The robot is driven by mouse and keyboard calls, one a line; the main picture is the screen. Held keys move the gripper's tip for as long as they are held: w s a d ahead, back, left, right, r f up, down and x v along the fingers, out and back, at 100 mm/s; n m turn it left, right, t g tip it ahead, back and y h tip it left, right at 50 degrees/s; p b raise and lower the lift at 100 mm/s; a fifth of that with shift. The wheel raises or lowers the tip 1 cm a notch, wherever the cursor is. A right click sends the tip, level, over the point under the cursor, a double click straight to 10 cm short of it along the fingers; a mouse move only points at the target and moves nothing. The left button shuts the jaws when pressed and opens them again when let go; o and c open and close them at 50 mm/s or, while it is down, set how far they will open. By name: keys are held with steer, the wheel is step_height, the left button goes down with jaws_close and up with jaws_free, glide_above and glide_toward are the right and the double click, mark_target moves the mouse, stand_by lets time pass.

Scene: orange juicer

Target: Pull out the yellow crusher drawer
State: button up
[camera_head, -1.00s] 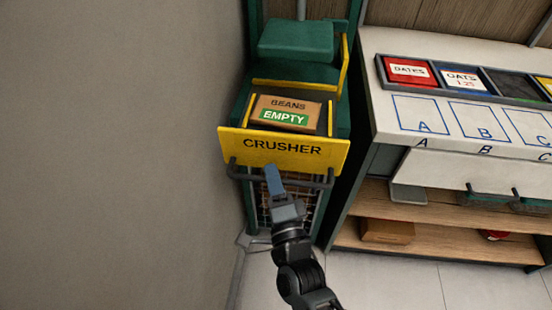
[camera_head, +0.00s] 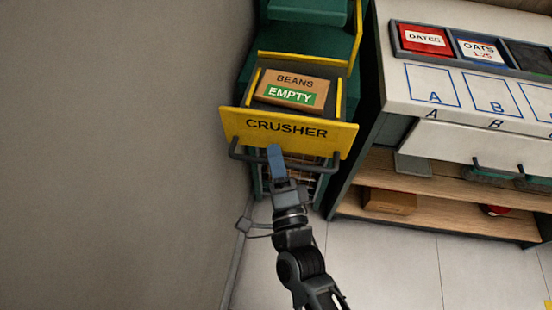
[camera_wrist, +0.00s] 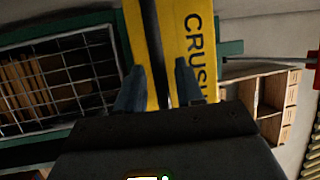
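The yellow crusher drawer (camera_head: 287,131) stands out from its green machine, its CRUSHER front facing me. A cardboard box marked BEANS and EMPTY (camera_head: 290,90) sits in it. A dark bar handle (camera_head: 318,158) runs across below the lettering. My gripper (camera_head: 275,155) is at the middle of this handle. In the wrist view, the blue fingers of my gripper (camera_wrist: 160,80) stand on either side of the dark handle bar (camera_wrist: 152,40), with the yellow front (camera_wrist: 185,35) behind. The fingers look closed on the bar; their contact is partly hidden.
A grey wall (camera_head: 120,150) is close on the left. A white counter (camera_head: 400,85) with labelled trays and lettered squares stands on the right, with wooden shelves (camera_head: 455,205) under it. A wire grid (camera_wrist: 60,80) lies below the drawer. The tiled floor (camera_head: 385,265) in front is clear.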

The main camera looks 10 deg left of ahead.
steer(key=shift+b+v, duration=1)
steer(key=shift+v, duration=2.85)
steer(key=s+d+r+n+g+h, duration=0.15)
steer(key=s+d+n+h, duration=0.35)
steer(key=s+d, duration=1.05)
steer(key=s+d+r+n, duration=0.2)
steer(key=s+r, duration=0.1)
steer(key=s+d+r+n+g+h, duration=0.1)
steer(key=s+d+r+n, duration=0.2)
steer(key=s, duration=0.1)
steer(key=s+d+r+n+g+h, duration=0.1)
steer(key=s+d+r+n, duration=0.2)
steer(key=s, duration=0.1)
steer(key=shift+s+d, duration=0.1)
steer(key=shift+d, duration=0.1)
